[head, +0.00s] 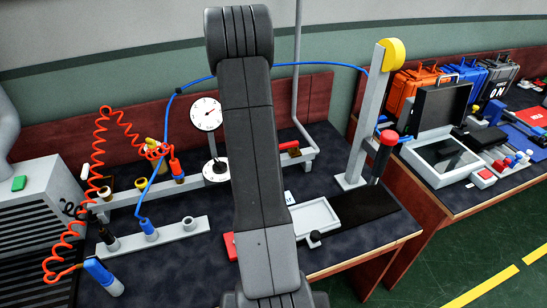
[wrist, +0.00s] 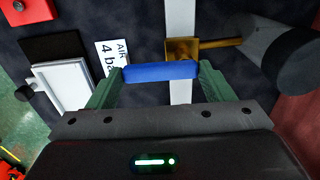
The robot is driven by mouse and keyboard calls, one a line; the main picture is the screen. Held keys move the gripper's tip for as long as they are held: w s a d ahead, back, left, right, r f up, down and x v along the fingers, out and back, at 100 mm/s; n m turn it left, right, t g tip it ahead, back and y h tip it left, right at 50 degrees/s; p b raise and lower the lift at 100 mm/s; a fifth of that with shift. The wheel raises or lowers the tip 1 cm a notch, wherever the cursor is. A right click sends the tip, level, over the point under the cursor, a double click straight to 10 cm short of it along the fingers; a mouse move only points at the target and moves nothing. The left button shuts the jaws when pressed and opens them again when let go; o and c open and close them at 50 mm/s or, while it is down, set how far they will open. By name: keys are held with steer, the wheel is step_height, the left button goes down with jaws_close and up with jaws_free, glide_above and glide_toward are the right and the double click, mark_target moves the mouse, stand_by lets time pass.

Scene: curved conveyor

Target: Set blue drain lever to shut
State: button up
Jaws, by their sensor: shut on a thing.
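The blue drain lever (wrist: 160,72) shows in the wrist view as a short blue bar, lying crosswise in the picture. My gripper (wrist: 160,84) is shut on it, with a green finger at each end of the bar. A brass valve body (wrist: 183,49) sits just beyond the lever on a light grey pipe (wrist: 181,15). The lever's joint with the valve is not clear. In the head view my own arm covers the lever, and my gripper is hidden there.
A dark cylinder (wrist: 280,50) is close on the right. A gauge (head: 206,114), red coiled hose (head: 98,150) and yellow-topped post (head: 362,115) stand on the bench.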

stand_by(0.3)
steer(key=o, duration=1.4)
steer(key=shift+r, duration=0.1)
step_height(320, 180, up, 14)
steer(key=b, duration=0.1)
steer(key=shift+f, duration=0.25)
